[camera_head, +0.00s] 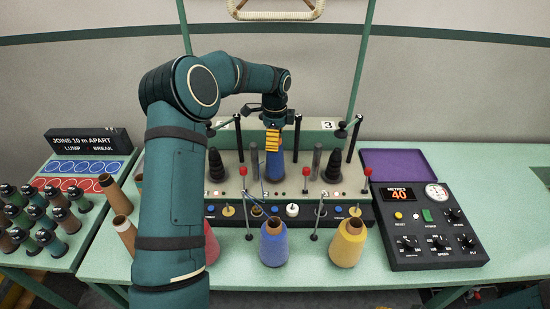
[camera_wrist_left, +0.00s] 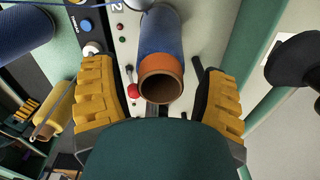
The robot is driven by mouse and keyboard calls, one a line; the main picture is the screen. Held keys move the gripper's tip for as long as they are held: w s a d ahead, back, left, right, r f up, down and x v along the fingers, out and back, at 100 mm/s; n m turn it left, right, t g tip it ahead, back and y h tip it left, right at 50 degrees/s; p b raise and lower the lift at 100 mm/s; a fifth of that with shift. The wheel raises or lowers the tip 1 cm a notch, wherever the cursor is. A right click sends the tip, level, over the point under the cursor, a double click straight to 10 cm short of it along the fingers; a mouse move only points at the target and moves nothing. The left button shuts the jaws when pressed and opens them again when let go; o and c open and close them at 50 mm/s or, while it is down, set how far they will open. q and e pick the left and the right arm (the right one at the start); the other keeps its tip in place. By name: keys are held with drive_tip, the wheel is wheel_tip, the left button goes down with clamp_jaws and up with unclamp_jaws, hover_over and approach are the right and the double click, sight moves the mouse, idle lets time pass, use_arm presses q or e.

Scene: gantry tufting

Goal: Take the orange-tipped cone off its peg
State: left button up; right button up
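A blue yarn cone (camera_head: 274,170) stands upright at the middle position of the grey machine (camera_head: 235,157). In the left wrist view this cone (camera_wrist_left: 158,35) has an orange band at its tip and a hollow brown end facing me. My left gripper (camera_head: 272,140) is above it, pointing down, with yellow pads. In the left wrist view the two fingers of the gripper (camera_wrist_left: 160,92) are apart, one on each side of the tip, with gaps showing. The peg inside the cone is hidden. My right gripper is in neither view.
A blue cone (camera_head: 273,247) and a yellow cone (camera_head: 347,247) stand in front of the machine, with a pink one (camera_head: 210,245) partly behind my arm. Thin red-topped posts (camera_head: 306,175) flank the middle position. A control box (camera_head: 425,230) is at the right.

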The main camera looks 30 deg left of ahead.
use_arm(q)
clamp_jaws()
